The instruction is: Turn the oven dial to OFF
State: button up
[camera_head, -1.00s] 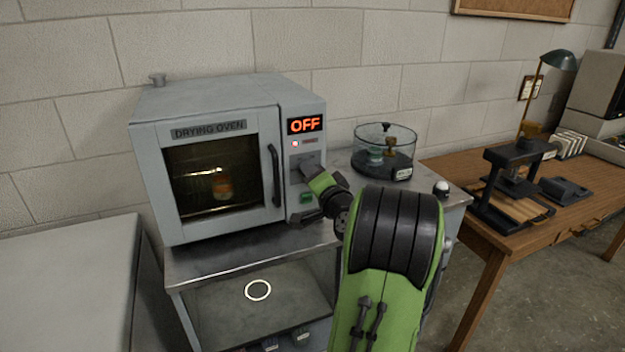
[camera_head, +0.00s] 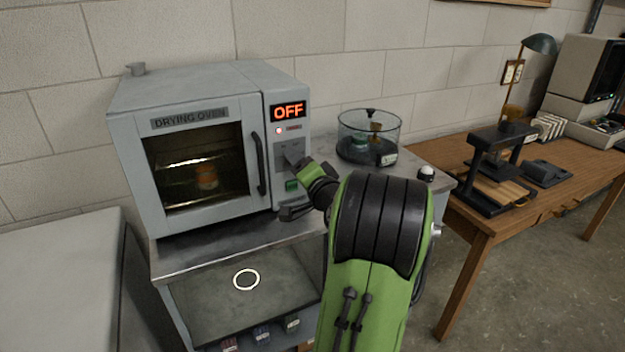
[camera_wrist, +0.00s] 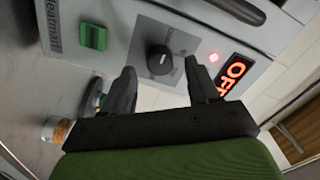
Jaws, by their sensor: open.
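The drying oven (camera_head: 190,145) stands on a metal-topped cabinet, its door shut. Its display (camera_head: 288,110) reads OFF in orange, and the display also shows in the wrist view (camera_wrist: 234,74). In the wrist view the black round dial (camera_wrist: 160,60) with a white pointer mark sits on a grey plate of the control panel. My gripper (camera_wrist: 163,80) is open, its two dark fingers apart on either side of the dial; no contact shows. In the head view my gripper (camera_head: 296,180) is in front of the panel and hides the dial.
A green switch (camera_wrist: 93,36) is beside the dial, and a small red light (camera_wrist: 213,57) is near the display. A glass desiccator (camera_head: 368,140) stands right of the oven. A wooden bench (camera_head: 500,190) with a press is further right. A white cabinet (camera_head: 60,280) is at the left.

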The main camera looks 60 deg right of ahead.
jog(key=b+v, duration=0.2)
jog(key=v, duration=1.2)
jog(key=w+a+f+n+g+y, duration=0.1)
jog(key=w+a+f+n+y, duration=0.3)
jog(key=a, duration=0.5)
jog(key=w+a+f+n+g+y, duration=0.2)
jog(key=w+a+n+y, duration=0.35)
jog(key=a, duration=0.35)
jog(key=s+a+f+n+g, duration=0.25)
jog(key=a+n, duration=0.25)
jog(key=a, duration=0.4)
jog(key=s+a+f+n+g, duration=0.1)
jog(key=s+a+n+g, duration=0.35)
jog(key=s, duration=0.65)
notch_tip(320, 180, up, 15)
jog(key=m+p, duration=0.1)
jog(key=p, duration=1.4)
jog(key=shift+w+a, duration=0.2)
jog(key=shift+a, duration=0.1)
